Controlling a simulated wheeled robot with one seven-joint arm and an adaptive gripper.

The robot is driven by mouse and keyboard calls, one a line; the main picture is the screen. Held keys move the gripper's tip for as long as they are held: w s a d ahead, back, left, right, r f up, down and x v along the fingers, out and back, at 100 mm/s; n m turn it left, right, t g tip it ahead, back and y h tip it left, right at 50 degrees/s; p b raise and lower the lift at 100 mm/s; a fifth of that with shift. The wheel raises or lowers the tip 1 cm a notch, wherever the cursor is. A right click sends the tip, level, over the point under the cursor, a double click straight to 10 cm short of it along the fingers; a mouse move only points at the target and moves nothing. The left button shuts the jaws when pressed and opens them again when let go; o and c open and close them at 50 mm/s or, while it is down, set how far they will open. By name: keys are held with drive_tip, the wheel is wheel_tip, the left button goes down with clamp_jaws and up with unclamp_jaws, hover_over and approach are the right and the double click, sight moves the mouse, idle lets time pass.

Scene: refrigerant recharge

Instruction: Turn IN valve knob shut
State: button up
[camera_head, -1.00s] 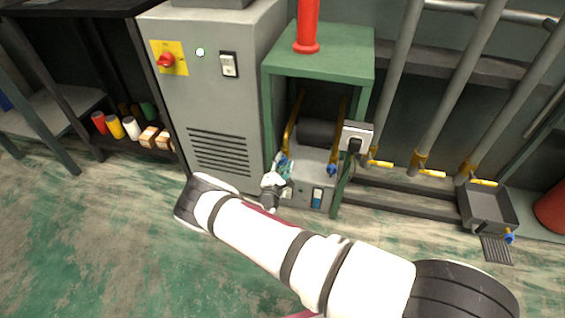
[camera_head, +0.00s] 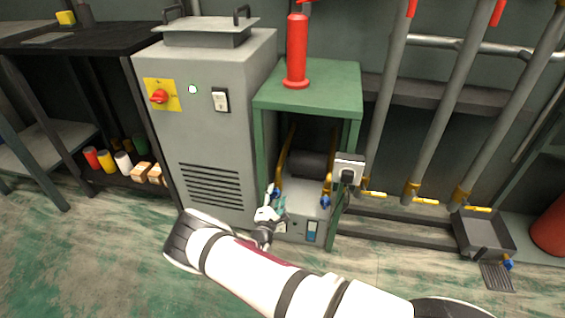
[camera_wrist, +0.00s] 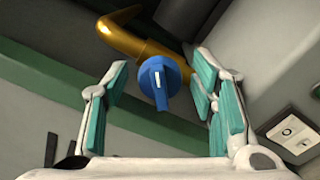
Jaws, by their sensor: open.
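A blue valve knob (camera_wrist: 163,80) on a brass pipe (camera_wrist: 125,35) sits between the fingers in the wrist view, toward their tips. My gripper (camera_wrist: 160,88) is open, with teal pads either side of the knob; I cannot tell that either pad touches it. In the head view my gripper (camera_head: 272,205) is low at the front left of the pump unit under the green stand, by the left blue knob (camera_head: 275,190). A second blue knob (camera_head: 325,201) is on the right brass pipe. No IN label is readable.
A grey cabinet (camera_head: 212,140) stands close on the left of the gripper. The green stand (camera_head: 315,88) frames the pump, with a white socket box (camera_head: 349,168) on its right leg. Pipes with yellow handles (camera_head: 425,201) are farther right. The floor in front is clear.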

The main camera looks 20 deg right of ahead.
drive_tip(key=p+v, duration=0.5)
drive_tip(key=v, duration=0.9)
drive_tip(key=d+r+m+g+h+p, duration=0.2)
drive_tip(key=r+m+g, duration=0.1)
drive_tip(key=r, duration=0.6)
drive_tip(key=w+d+r+m+g+h+p, duration=0.1)
drive_tip(key=r+m, duration=0.4)
drive_tip(key=r, duration=0.5)
drive_tip(key=d+r+m+g+h+p, duration=0.3)
drive_tip(key=d+r+m+g+p, duration=0.1)
drive_tip(key=r, duration=0.6)
drive_tip(key=shift+w+r+m+g+p, duration=0.2)
drive_tip(key=shift+w+m+g+p, duration=0.15)
drive_tip(key=shift+p, duration=0.25)
drive_tip(key=shift+w+d, duration=0.1)
drive_tip(key=shift+c, duration=0.2)
